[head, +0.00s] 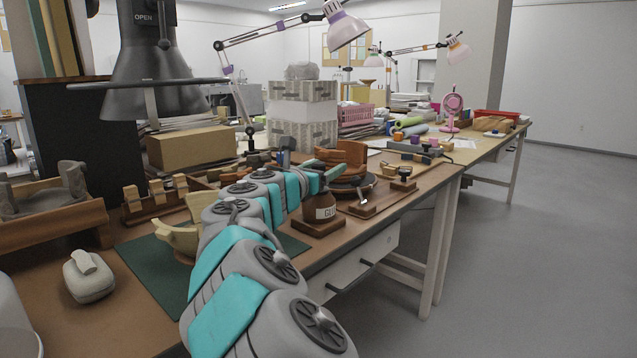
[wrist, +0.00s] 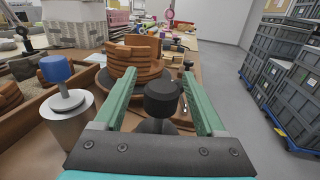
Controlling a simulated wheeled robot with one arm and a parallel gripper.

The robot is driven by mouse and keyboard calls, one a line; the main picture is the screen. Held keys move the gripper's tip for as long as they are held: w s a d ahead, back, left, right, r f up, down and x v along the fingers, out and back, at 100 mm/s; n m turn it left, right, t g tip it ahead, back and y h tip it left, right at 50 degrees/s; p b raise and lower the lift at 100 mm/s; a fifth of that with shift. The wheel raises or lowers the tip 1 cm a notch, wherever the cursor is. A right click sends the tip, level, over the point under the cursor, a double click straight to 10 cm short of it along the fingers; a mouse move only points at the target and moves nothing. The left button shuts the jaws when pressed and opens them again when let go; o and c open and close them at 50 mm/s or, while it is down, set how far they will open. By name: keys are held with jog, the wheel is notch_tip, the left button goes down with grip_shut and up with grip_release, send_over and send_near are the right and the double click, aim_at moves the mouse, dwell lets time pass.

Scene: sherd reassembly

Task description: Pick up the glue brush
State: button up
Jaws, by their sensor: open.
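A dark knob-topped piece (wrist: 161,98) on a dark stem, which looks like the top of the glue brush, stands between my gripper's fingers in the wrist view. My gripper (wrist: 158,73) is open, with a green finger on each side of the knob and visible gaps. In the head view, my gripper (head: 326,178) is just above the glue jar (head: 325,212), whose label is partly readable. The jar stands on a wooden block (head: 319,228). The brush cannot be made out behind my gripper in the head view.
A stacked terracotta vessel (wrist: 140,62) stands just beyond my gripper. A blue-knobbed metal cylinder (wrist: 65,112) is at left. Small tools on wooden rests (head: 365,207) lie right of the jar. A green mat (head: 158,262) lies under my arm.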

grip_shut()
dwell(0.5)
